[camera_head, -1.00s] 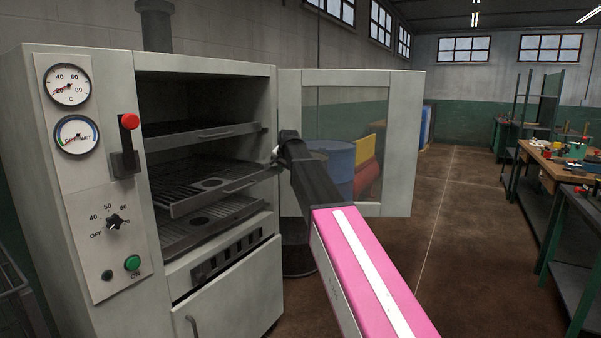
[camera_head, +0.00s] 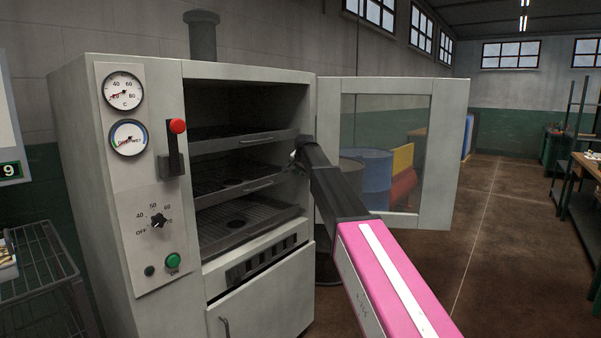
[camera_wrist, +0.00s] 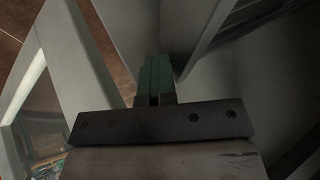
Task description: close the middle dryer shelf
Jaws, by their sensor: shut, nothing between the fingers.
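The grey dryer (camera_head: 145,215) stands with its interior facing me. Its middle shelf (camera_head: 245,188) is a dark slatted tray with a handle on its front edge. That front edge looks roughly in line with the top shelf (camera_head: 245,142) and the bottom shelf (camera_head: 240,228); I cannot tell if it is fully in. My gripper (camera_head: 294,156) is at the right side of the opening, near the right end of the middle shelf's front. In the wrist view my gripper (camera_wrist: 154,85) is shut and empty, close to grey panels; contact is unclear.
The windowed dryer door (camera_head: 452,155) stands open to the right, close behind my arm. A red-knobbed lever (camera_head: 176,145) is left of the opening. A wire rack (camera_head: 40,265) stands at far left. The floor (camera_head: 485,245) at right is clear.

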